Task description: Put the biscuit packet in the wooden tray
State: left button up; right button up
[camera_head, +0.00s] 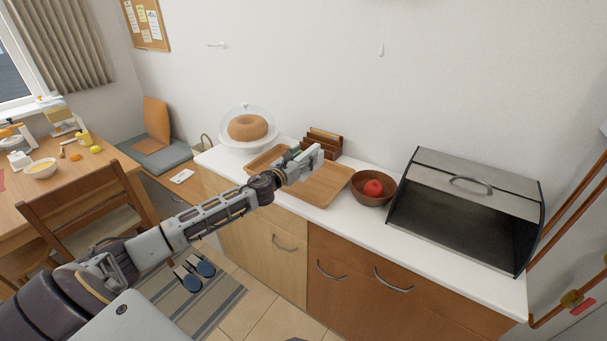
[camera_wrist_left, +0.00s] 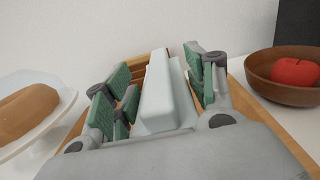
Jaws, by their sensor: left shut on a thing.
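My left gripper (camera_head: 308,160) appears over the tray. In the left wrist view its green-padded fingers (camera_wrist_left: 160,85) are on both sides of a pale, long block, which I take to be the biscuit packet (camera_wrist_left: 162,92). The gripper is shut on it. The packet's print cannot be made out, and its height above the tray is unclear. My right gripper is not in view.
A cake under a glass dome (camera_head: 248,127) stands left of the tray. A brown bowl (camera_head: 370,197) with a red apple (camera_head: 373,187) sits to its right, then an open metal bread box (camera_head: 465,210). A wooden rack (camera_head: 323,141) stands behind. The counter front is clear.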

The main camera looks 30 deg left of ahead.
pick_arm(q)
jog(key=shift+f, duration=1)
jog(key=shift+f+b, duration=0.35)
jog(key=shift+f, duration=0.45)
notch_tip(320, 180, down, 3)
jog(key=shift+r+b, duration=0.2)
jog(key=shift+b, duration=0.25)
jog(key=shift+f, duration=0.1)
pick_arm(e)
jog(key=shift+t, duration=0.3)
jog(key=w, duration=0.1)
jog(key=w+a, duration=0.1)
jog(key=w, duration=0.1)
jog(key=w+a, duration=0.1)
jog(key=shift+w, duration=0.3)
